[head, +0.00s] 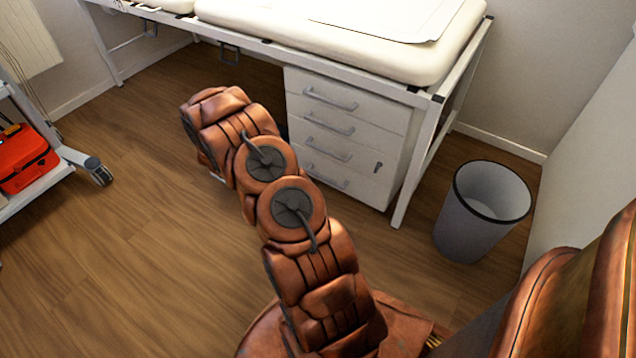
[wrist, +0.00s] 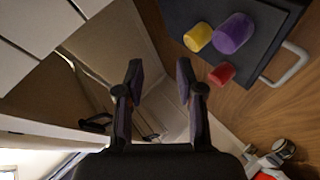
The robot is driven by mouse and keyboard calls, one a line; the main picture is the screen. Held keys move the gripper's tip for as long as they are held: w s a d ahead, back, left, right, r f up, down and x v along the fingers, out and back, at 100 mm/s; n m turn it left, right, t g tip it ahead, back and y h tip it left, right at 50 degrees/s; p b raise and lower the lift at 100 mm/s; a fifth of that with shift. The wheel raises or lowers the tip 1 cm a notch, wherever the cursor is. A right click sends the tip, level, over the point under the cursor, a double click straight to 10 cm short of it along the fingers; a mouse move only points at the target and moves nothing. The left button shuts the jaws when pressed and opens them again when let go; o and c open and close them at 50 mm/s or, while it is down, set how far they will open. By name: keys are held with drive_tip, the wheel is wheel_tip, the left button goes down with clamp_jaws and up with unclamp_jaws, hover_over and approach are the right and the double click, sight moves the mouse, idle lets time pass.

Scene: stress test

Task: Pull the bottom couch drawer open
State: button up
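The white drawer unit (head: 350,90) stands under the couch in the head view, with several grey bar handles. The lowest handle (head: 327,177) that shows is just right of my arm. The drawer fronts that show look flush, and my arm hides the unit's lower left. My gripper (wrist: 160,75) is open and empty in the wrist view, its two dark fingers apart. My arm hides it in the head view. A dark tray-like thing (wrist: 262,22) with a pale handle (wrist: 290,66) lies right of the fingers. I cannot tell whether it is a drawer.
Purple (wrist: 233,33), yellow (wrist: 198,37) and red (wrist: 222,74) pieces are on or by the dark thing. The couch (head: 260,20) overhangs the unit. A grey bin (head: 470,225) stands right of it. A trolley with a red case (head: 25,160) is left. Wooden floor (head: 120,240) is clear.

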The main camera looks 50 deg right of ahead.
drive_tip(key=s+d+f+g+h+b, duration=0.1)
drive_tip(key=s+d+f+b, duration=0.15)
drive_tip(key=f, duration=0.35)
drive_tip(key=s+d+f+g+h+b, duration=0.1)
drive_tip(key=s+d+f+h+b, duration=0.15)
drive_tip(key=s+f, duration=0.2)
drive_tip(key=g+h+b, duration=0.2)
drive_tip(key=g+b, duration=0.1)
approach(318, 175)
drive_tip(key=d, duration=0.3)
drive_tip(key=shift+y, duration=0.25)
drive_tip(key=shift+w+f+b+x, duration=0.1)
drive_tip(key=shift+b+x, duration=0.7)
drive_tip(key=shift+x, duration=1.1)
drive_tip(key=shift+w+f+b+x, duration=0.15)
drive_tip(key=shift+b+x, duration=0.6)
drive_tip(key=shift+x, duration=1.1)
clamp_jaws()
drive_tip(key=shift+a, duration=0.1)
